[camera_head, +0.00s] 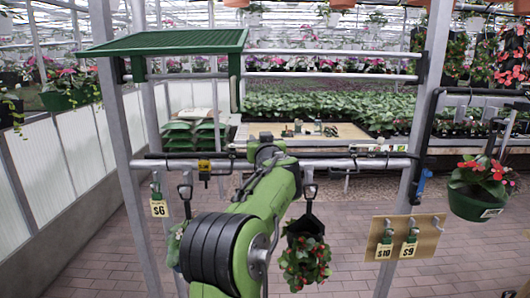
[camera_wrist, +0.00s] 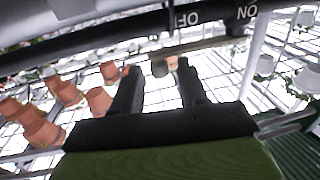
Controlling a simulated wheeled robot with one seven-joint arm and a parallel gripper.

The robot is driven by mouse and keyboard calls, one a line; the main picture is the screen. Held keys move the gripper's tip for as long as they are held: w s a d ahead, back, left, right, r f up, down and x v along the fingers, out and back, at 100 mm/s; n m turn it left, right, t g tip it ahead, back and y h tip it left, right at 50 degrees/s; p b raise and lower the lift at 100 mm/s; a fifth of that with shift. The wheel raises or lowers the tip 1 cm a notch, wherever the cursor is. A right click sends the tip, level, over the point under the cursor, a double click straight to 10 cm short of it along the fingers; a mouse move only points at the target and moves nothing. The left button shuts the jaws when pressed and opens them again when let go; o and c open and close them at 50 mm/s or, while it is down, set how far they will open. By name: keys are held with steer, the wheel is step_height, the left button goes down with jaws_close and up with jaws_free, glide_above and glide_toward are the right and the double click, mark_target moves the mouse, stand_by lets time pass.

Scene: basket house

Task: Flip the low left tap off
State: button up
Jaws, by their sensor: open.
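In the wrist view, a dark pipe (camera_wrist: 120,37) with white lettering crosses the top of the picture. I cannot tell for sure that this is the low left tap. My gripper (camera_wrist: 158,72) is open, its two black fingers apart and pointing up towards the bar. I cannot tell whether they touch it. In the head view, my green arm reaches to the low horizontal pipe (camera_head: 340,163) and hides my fingers. A small yellow fitting (camera_head: 204,166) sits on the pipe's left part.
A hanging pot of red flowers (camera_head: 305,255) is right of my arm. A red-flowered pot (camera_head: 480,190) hangs farther right. A price-tag board (camera_head: 408,238) and a blue fitting (camera_head: 422,183) are at right. Metal posts (camera_head: 130,190) flank the pipe. A table (camera_head: 345,131) stands behind.

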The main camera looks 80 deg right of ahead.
steer(key=b+v, duration=0.3)
steer(key=v, duration=1)
steer(key=shift+a+b, duration=0.35)
steer(key=shift+b, duration=0.05)
steer(key=shift+f, duration=0.1)
